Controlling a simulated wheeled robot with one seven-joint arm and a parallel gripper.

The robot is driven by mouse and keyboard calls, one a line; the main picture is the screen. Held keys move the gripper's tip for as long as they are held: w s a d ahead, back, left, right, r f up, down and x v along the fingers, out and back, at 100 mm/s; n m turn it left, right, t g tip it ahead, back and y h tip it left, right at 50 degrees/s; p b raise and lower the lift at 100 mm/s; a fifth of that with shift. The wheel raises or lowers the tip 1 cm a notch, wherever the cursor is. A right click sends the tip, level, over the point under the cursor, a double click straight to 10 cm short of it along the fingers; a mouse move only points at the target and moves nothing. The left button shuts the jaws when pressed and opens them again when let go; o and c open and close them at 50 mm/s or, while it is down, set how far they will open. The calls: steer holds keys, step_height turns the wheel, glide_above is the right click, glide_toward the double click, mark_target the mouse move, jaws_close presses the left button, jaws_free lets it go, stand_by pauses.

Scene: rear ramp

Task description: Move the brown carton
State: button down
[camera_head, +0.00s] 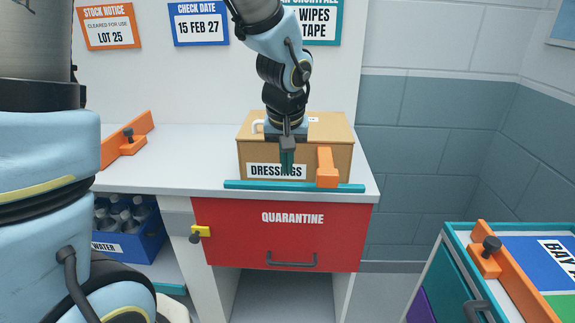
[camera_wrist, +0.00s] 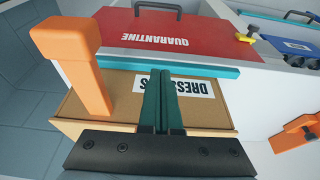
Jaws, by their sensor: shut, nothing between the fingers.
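The brown carton (camera_head: 335,128) stands on the white counter near its front right corner. Its white front label reads DRESSINGS, partly covered by my gripper. My gripper (camera_head: 287,163) points down at the carton's front, with its dark green fingers together and nothing between them. In the wrist view the fingers (camera_wrist: 163,85) lie across the carton (camera_wrist: 215,118) and its label. I cannot tell whether they touch it. An orange block (camera_head: 327,168) stands against the carton's front right part; it also shows in the wrist view (camera_wrist: 72,70).
A teal strip (camera_head: 245,185) runs along the counter's front edge before the carton. Below is the red QUARANTINE drawer (camera_head: 240,225), with a yellow latch (camera_head: 202,230). An orange bracket (camera_head: 128,142) sits on the left counter. A teal-sided unit (camera_head: 452,285) with an orange bar stands right. Mid-left counter is clear.

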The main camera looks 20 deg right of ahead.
mark_target(289, 181)
steer(key=w+f, duration=0.1)
steer(key=w+d+f+p, duration=0.1)
steer(key=w+f+p, duration=0.1)
steer(key=f, duration=0.1)
steer(key=shift+w+d, duration=0.35)
steer(key=shift+w+d+f, duration=0.15)
steer(key=shift+w+d, duration=0.15)
steer(key=shift+w, duration=0.25)
steer(key=shift+w, duration=0.1)
